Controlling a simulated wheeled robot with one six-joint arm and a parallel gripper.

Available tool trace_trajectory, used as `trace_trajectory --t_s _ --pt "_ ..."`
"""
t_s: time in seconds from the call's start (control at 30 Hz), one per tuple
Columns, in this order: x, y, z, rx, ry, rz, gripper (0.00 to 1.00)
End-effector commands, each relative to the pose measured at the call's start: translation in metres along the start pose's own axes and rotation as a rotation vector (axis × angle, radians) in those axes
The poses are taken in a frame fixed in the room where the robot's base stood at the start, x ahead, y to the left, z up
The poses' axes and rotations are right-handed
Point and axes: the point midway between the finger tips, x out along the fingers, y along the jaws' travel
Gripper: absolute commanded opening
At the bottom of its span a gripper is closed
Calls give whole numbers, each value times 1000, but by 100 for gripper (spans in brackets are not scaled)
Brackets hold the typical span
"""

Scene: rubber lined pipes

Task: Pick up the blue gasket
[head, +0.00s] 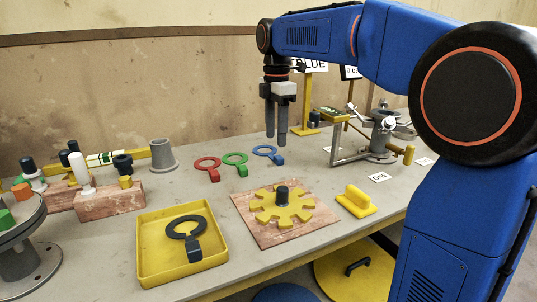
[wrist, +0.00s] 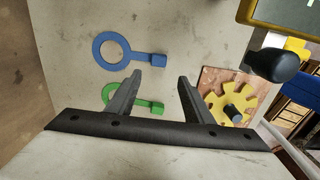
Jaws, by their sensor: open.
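The blue gasket (head: 267,152) is a flat ring with a short tab, lying on the grey table at the right end of a row of three. In the wrist view the blue gasket (wrist: 126,52) lies above the fingers, its ring to the left and its tab to the right. My gripper (head: 282,140) is open and empty, its fingers pointing down above the table near the blue gasket. In the wrist view my gripper (wrist: 168,85) has its fingers apart, and one finger partly covers the green gasket (wrist: 118,100).
A green gasket (head: 236,160) and a red gasket (head: 208,165) lie left of the blue one. A yellow gear on a board (head: 250,226) and a yellow tray (head: 148,270) with a black gasket are nearer. A metal fixture (head: 384,135) stands to the right.

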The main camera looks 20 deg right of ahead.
Motion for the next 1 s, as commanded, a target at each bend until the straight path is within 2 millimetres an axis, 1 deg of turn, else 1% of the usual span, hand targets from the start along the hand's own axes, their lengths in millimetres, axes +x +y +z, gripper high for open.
trace_trajectory --t_s 0.1,0.27,0.33,0.5,0.63,0.77,0.97,1.0 --pt "13 0 0 0 0 -1 47" --pt "20 0 1 0 0 0 47" --pt "26 1 2 1 0 -2 47" --pt "48 4 8 1 0 -2 47" --pt "63 4 8 0 0 -1 47" --pt "69 4 8 0 0 0 47" --pt "70 5 8 0 0 0 47" --pt "70 5 8 0 0 0 42"
